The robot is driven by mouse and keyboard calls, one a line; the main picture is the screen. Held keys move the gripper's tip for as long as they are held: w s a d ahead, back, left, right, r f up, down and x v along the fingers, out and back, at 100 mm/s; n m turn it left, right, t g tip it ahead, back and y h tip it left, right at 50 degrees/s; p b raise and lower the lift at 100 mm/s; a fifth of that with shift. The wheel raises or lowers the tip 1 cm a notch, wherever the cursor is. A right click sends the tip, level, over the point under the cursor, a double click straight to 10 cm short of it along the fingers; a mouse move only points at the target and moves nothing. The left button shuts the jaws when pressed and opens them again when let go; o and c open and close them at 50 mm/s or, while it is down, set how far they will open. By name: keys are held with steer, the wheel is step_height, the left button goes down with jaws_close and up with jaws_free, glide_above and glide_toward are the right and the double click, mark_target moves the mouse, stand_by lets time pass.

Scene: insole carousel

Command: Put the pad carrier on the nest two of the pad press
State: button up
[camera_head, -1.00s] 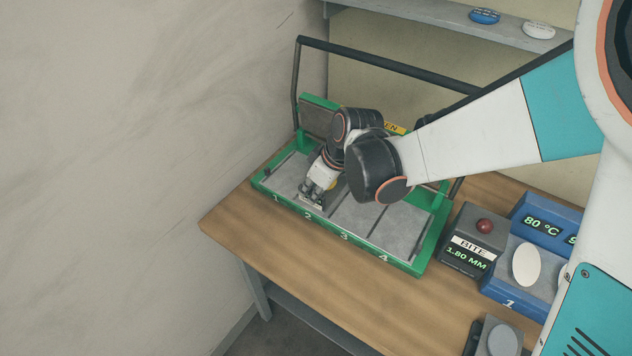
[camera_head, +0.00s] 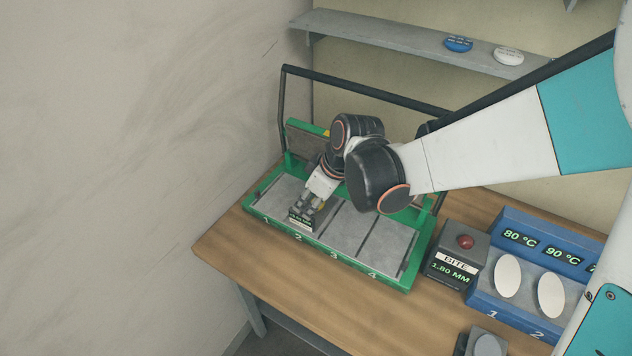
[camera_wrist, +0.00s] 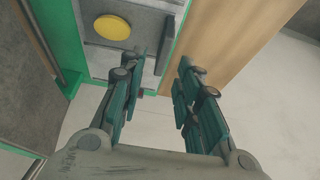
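The pad press (camera_head: 330,256) is a green frame with a row of grey nests numbered 1 to 4 along its front. The pad carrier (camera_head: 300,223) is a small grey piece with a dark front label. It is at nest two, just behind the number 2; whether it is fully seated cannot be told. In the wrist view a grey plate with a yellow disc (camera_wrist: 112,27) lies beyond the fingers. My gripper (camera_head: 304,207) is just above the carrier. In the wrist view my gripper (camera_wrist: 158,85) has its teal fingers apart, with nothing clearly clamped between them.
A black bar handle (camera_head: 365,90) stands raised behind the press. Right of it are a bite gauge (camera_head: 457,262) reading 1.80 MM and a blue heater (camera_head: 515,305) with white oval pads. A shelf (camera_head: 400,38) is behind. Bare table (camera_head: 270,262) lies in front.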

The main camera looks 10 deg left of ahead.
steer(key=p+v, duration=0.1)
steer(key=v, duration=0.2)
steer(key=p+v, duration=0.2)
steer(key=shift+s+d+r, duration=0.1)
steer(key=shift+s+r, duration=0.15)
steer(key=shift+r, duration=0.1)
